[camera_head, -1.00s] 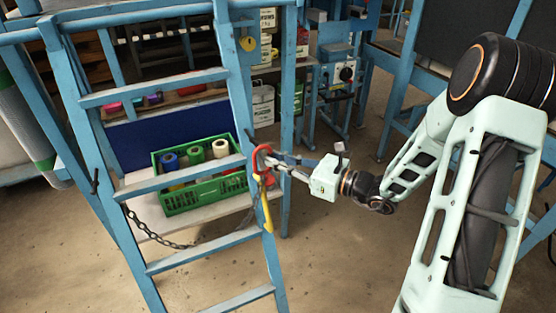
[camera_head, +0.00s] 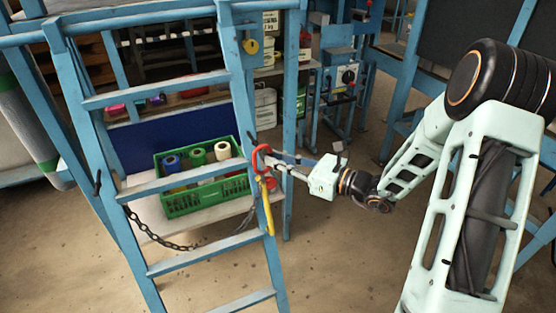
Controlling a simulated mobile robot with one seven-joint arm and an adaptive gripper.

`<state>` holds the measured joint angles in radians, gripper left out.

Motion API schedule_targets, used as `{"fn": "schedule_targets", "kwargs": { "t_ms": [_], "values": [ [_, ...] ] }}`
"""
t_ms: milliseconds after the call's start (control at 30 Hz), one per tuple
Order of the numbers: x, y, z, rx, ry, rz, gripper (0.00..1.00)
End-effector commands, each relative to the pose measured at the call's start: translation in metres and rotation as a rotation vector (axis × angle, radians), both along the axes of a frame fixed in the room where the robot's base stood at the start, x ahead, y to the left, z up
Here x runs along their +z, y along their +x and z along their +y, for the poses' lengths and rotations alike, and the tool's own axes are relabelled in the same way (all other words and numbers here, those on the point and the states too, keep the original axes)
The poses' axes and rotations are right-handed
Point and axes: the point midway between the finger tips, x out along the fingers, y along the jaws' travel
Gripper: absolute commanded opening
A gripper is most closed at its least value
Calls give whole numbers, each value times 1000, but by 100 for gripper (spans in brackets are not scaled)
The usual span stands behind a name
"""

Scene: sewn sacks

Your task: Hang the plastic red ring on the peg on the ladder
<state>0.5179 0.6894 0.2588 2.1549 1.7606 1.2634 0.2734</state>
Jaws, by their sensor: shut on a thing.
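The red ring (camera_head: 256,158) is at the ladder's right rail, about level with a middle rung. My gripper (camera_head: 273,162) is shut on the ring's right side, coming in from the right. The blue ladder (camera_head: 160,184) stands left of my arm. A dark peg (camera_head: 97,183) sticks out of its left rail. A yellow object (camera_head: 266,208) hangs along the right rail just below the ring.
A dark chain (camera_head: 160,238) sags from the left rail behind the ladder. A green crate (camera_head: 205,197) with several spools stands on a shelf behind it. A yellow padlock (camera_head: 250,46) is higher up. The floor below my gripper is clear.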

Motion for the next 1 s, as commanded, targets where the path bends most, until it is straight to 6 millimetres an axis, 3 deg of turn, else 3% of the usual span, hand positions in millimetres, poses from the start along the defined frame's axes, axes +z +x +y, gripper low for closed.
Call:
{"fn": "schedule_targets", "kwargs": {
  "t_ms": [1000],
  "values": [
    [1, 17, 7, 0, 0, -1, 0]
  ]
}}
